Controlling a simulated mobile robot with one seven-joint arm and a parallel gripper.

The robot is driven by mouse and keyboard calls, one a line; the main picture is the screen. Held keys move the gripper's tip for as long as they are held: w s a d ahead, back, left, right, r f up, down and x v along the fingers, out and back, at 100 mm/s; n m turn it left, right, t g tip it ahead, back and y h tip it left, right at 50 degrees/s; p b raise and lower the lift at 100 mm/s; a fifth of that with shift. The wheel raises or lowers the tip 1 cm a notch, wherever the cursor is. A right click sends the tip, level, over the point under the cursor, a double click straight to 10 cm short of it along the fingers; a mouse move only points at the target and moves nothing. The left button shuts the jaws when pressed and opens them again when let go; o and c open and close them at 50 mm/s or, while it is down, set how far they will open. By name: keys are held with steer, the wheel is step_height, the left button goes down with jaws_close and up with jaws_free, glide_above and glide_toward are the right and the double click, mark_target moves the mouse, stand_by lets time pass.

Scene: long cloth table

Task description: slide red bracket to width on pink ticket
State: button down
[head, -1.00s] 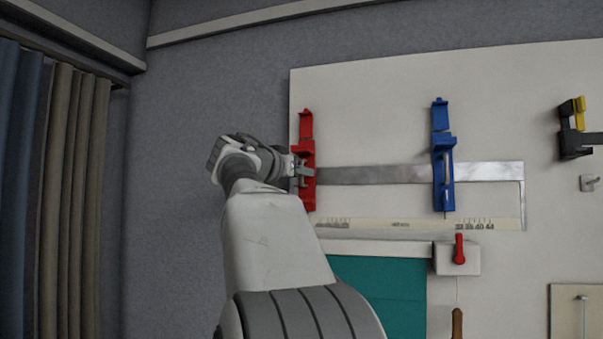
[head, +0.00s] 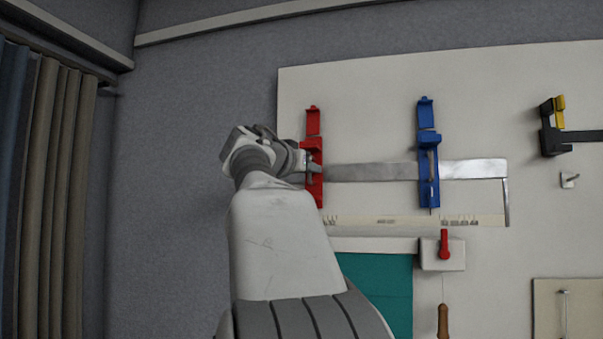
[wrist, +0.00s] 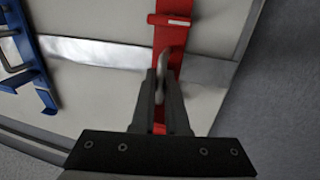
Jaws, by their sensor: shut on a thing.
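The red bracket (head: 313,122) is upright near the left end of a flat metal bar (head: 372,172) on the pale wall board. My gripper (head: 312,168) is shut on it at bar height. In the wrist view the fingers (wrist: 161,75) close on a pale tab of the red bracket (wrist: 172,40). A blue bracket (head: 428,150) stands farther right on the bar, apart from the red one; it shows at the left of the wrist view (wrist: 28,60). A ruler strip (head: 400,221) with marks runs below; its numbers are unreadable. I see no pink ticket.
A small white box with a red lever (head: 444,245) and a teal panel (head: 378,285) are below the strip. A black and yellow clamp (head: 553,128) hangs at the right. The bar between the brackets is clear. Curtains (head: 55,190) hang at far left.

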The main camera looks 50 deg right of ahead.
steer(key=c, duration=1.2)
jaws_free()
steer(key=shift+a, duration=0.1)
steer(key=b+v, duration=0.5)
steer(key=v, duration=1.2)
steer(key=shift+a, duration=0.15)
